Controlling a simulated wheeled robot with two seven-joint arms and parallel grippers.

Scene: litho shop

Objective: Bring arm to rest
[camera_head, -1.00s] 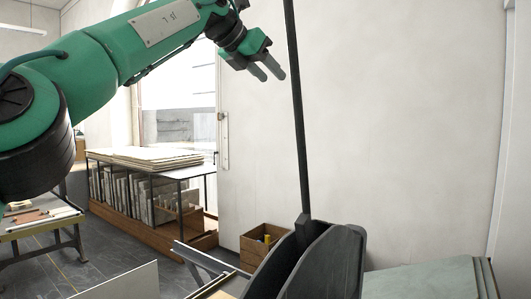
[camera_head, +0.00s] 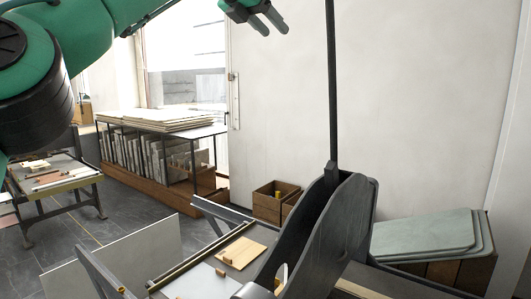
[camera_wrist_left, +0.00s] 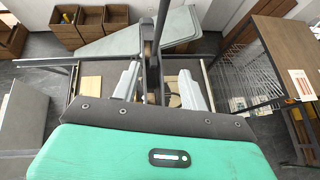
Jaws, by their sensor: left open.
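My left arm reaches in from the upper left of the head view. Its gripper (camera_head: 268,18) is at the top edge, with the two grey fingers apart and nothing between them. In the left wrist view the open fingers (camera_wrist_left: 160,88) point down over a press with a dark upright lever. The gripper is in the air, left of the tall lever (camera_head: 332,80) in the head view. My right gripper is in neither view.
The black press frame (camera_head: 345,215) stands at centre right, its bed holding a wooden board (camera_head: 241,252). Wooden crates (camera_head: 270,204) sit behind. A rack with stacked boards (camera_head: 165,120) and a worktable (camera_head: 55,184) stand left. Grey slabs (camera_head: 420,236) lie at right.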

